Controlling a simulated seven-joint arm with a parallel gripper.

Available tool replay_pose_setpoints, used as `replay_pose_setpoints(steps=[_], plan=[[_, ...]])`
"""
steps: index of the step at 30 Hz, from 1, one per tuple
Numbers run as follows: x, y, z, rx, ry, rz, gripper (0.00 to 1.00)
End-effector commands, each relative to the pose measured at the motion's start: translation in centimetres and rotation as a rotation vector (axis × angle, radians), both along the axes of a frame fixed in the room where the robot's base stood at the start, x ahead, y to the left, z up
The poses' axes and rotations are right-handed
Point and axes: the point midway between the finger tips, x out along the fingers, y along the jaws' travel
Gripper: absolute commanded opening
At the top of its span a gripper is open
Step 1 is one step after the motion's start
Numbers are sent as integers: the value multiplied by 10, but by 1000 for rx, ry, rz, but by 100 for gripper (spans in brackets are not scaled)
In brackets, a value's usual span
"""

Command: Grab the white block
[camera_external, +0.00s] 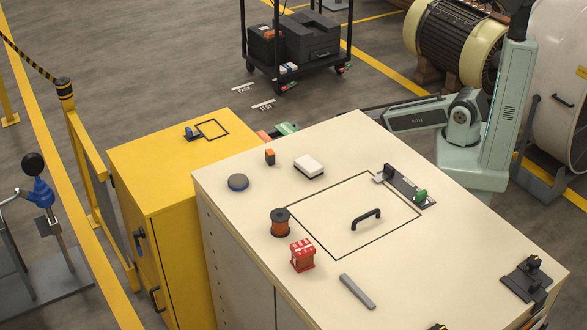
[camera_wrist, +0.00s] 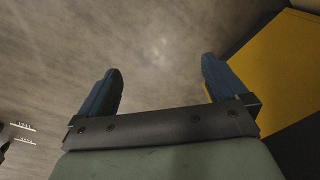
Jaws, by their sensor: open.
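The white block (camera_external: 309,166) has a pale top and a dark lower edge. It lies flat on the cream cabinet top (camera_external: 345,135), left of and behind the square outline. My gripper (camera_wrist: 160,65) is open and empty in the wrist view, with two dark blue fingers spread apart over the floor. The white block is not in the wrist view. In the external view my arm reaches left behind the cream cabinet's far edge, and I cannot clearly make out the fingers there. Nothing touches the block.
A black handle (camera_external: 367,218) and a green-knobbed fixture (camera_external: 420,196) rise from the top. A yellow cabinet (camera_external: 150,155) adjoins; it also shows in the wrist view (camera_wrist: 265,75).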

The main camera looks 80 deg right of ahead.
Motion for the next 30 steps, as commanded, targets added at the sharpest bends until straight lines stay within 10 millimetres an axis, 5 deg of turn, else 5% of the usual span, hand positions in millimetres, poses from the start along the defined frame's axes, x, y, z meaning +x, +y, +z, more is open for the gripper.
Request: replay_pose_setpoints(steps=[1, 9, 15, 18, 23, 30], plan=[[30, -27, 9, -18, -41, 3, 100], [146, -141, 86, -149, -238, 88, 100], [222, -204, 166, -276, -355, 185, 100], [258, -219, 213, -334, -405, 237, 100], [306, -201, 290, -394, -466, 319, 100], [337, -64, 387, -351, -513, 410, 100]])
